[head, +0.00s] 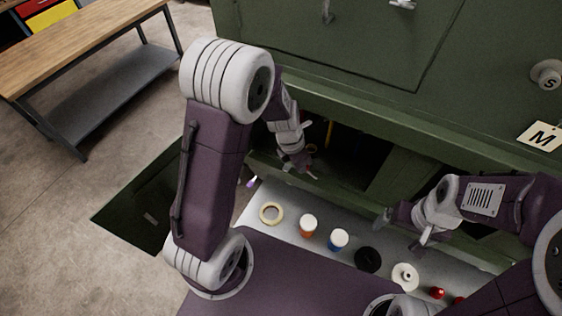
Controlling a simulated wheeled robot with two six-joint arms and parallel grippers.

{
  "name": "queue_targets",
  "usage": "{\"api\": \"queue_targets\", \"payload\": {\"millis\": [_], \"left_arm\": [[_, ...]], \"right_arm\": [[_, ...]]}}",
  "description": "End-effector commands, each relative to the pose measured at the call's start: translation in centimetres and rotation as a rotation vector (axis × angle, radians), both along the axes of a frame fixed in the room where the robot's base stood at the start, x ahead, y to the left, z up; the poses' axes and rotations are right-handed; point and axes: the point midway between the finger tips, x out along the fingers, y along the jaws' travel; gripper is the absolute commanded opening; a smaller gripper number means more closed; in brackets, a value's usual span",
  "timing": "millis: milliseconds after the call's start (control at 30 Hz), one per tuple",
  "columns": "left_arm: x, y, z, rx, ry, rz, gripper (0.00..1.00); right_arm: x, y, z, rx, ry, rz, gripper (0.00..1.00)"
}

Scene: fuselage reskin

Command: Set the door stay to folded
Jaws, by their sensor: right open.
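A green cabinet-like body (450,130) fills the back, with a dark opening in its lower front. A dark green door panel (130,205) lies swung out at the left. A thin yellow piece (329,132) shows inside the opening; I cannot tell whether it is the door stay. My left gripper (302,168) is at the opening's left part, pointing down; its jaws are too small to read. My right gripper (400,236) is open and empty, in front of the opening's right part. The door stay is not clearly visible.
A pale shelf (290,200) below the opening holds a tan ring (271,213), an orange-and-white jar (308,226), a blue-and-white jar (338,240), a black disc (368,260), a white spool (405,276) and red items (437,293). A wooden bench (90,45) stands far left.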

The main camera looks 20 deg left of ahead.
Motion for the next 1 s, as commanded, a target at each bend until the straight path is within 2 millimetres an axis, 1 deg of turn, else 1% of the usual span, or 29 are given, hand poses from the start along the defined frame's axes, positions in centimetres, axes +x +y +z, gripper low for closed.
{"api": "queue_targets", "payload": {"millis": [33,267,800,900,1000], "left_arm": [[0.0,0.0,0.1,0.000,0.001,0.000,0.00],[0.0,0.0,0.0,0.000,0.000,-0.001,0.00],[0.1,0.0,0.0,0.000,0.000,-0.002,0.00],[0.1,0.0,-0.1,0.000,-0.001,-0.003,0.00],[0.1,0.0,-0.4,0.000,-0.003,-0.003,0.00]], "right_arm": [[0.0,0.0,0.3,0.000,0.000,0.000,0.93],[0.0,0.0,0.7,0.000,0.000,0.000,0.93],[0.0,0.0,0.7,0.000,0.000,0.000,0.93],[0.0,0.0,0.4,0.000,0.000,0.000,0.93],[0.0,0.0,-0.5,0.000,0.000,0.000,0.93]]}}
